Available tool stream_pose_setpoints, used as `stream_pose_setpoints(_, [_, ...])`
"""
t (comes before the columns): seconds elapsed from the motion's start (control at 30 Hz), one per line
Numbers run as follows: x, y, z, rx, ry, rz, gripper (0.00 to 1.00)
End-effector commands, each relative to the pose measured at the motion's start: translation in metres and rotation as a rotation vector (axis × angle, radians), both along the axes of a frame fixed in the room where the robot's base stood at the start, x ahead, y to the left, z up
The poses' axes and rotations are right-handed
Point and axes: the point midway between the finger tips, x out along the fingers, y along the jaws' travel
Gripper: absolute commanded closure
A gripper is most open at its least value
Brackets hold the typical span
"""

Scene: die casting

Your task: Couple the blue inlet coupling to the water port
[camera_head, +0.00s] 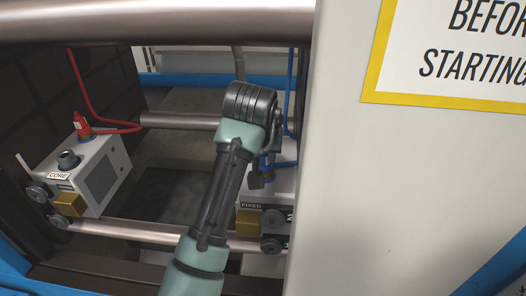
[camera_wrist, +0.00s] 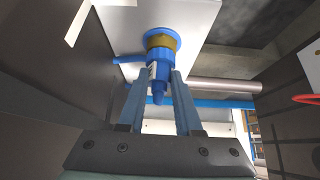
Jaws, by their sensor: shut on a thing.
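The blue inlet coupling (camera_wrist: 158,88) is between the two fingers of my gripper (camera_wrist: 160,77), which is shut on it. In the wrist view its far end lines up with the brass water port (camera_wrist: 160,41), which has a blue ring around it on a pale block face. The coupling meets or nearly meets the port; I cannot tell whether it is seated. In the head view my arm hides most of this area. A bit of blue coupling (camera_head: 266,161) shows beside my gripper, above the die block marked FIXED (camera_head: 257,200).
A second block marked CORE (camera_head: 98,178) stands at left, with a red coupling (camera_head: 81,124) and red hose (camera_head: 78,72). Steel tie bars (camera_head: 125,231) cross in front and behind. A blue hose (camera_head: 290,80) hangs at right, by a large pale panel (camera_head: 400,190).

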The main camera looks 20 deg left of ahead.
Motion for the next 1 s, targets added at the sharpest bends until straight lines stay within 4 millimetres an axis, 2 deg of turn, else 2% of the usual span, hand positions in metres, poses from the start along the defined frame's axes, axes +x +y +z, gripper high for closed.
stream_pose_setpoints(0.07, [0.0, 0.0, -0.003, -0.001, 0.0, -0.001, 1.0])
stream_pose_setpoints(0.1, [0.0, 0.0, -0.002, 0.0, 0.0, 0.0, 0.6])
stream_pose_setpoints(0.27, [0.0, 0.0, -0.001, 0.0, 0.0, 0.0, 0.32])
stream_pose_setpoints(0.67, [-0.003, -0.001, 0.003, 0.0, -0.001, 0.0, 0.32])
stream_pose_setpoints(0.77, [-0.011, -0.003, 0.014, 0.001, -0.004, -0.001, 0.32])
stream_pose_setpoints(1.0, [-0.041, -0.011, 0.059, 0.002, -0.008, -0.002, 0.32])
